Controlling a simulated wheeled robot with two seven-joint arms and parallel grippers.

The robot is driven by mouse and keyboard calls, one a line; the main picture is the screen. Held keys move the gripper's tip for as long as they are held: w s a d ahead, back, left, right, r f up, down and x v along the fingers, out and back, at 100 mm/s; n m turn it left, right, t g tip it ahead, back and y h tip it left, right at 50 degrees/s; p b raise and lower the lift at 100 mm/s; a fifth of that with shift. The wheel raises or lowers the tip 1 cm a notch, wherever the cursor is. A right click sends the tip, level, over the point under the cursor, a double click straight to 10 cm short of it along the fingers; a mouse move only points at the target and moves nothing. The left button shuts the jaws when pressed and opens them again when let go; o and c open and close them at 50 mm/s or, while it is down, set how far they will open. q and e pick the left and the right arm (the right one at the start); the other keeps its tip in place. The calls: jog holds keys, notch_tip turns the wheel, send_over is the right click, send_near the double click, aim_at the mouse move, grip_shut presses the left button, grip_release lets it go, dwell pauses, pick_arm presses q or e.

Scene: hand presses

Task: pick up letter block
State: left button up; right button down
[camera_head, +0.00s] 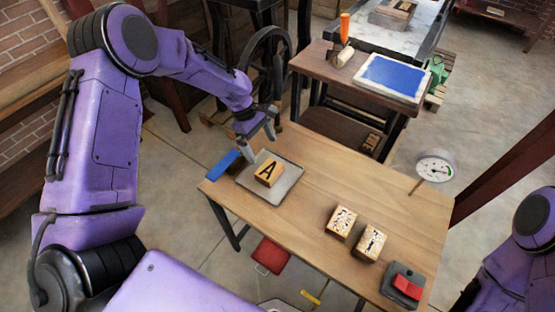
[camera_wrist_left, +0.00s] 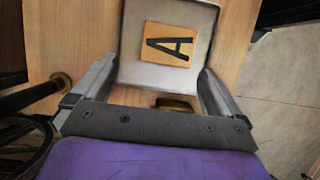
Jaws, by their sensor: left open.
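The letter block (camera_head: 269,173) is a small wooden block with a black A on its top face. It lies on a grey tray (camera_head: 286,191) at the left end of the wooden table. My left gripper (camera_head: 260,143) is open and empty above and just behind the tray, apart from the block. In the left wrist view the letter block (camera_wrist_left: 168,44) sits on the tray (camera_wrist_left: 130,72), ahead of and between the two open fingers (camera_wrist_left: 155,85). Part of my right arm shows at the right edge of the head view, but its gripper is not in view.
A dark pad with a red piece (camera_head: 407,285) lies at the near right corner. A blue item (camera_head: 222,165) lies left of the tray. The table's middle is clear.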

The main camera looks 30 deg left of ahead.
aim_at(270, 170)
pick_arm(q)
jog(key=f, duration=0.1)
jog(key=s+d+f, duration=0.1)
jog(key=s+d+f+p, duration=0.1)
jog(key=shift+s+f, duration=0.2)
jog(key=shift+f, duration=0.2)
jog(key=x, duration=0.2)
jog(key=w+p+x, duration=0.1)
jog(key=x, duration=0.1)
jog(key=shift+f, duration=0.45)
jog(key=shift+d+f, duration=0.15)
jog(key=shift+f, duration=0.05)
jog(key=shift+s+r, duration=0.1)
jog(key=shift+s, duration=0.15)
pick_arm(e)
jog(key=r, duration=0.1)
jog(key=s+r, duration=0.1)
jog(key=shift+s+r, duration=0.15)
jog(key=shift+r, duration=0.15)
pick_arm(q)
jog(key=c, duration=0.8)
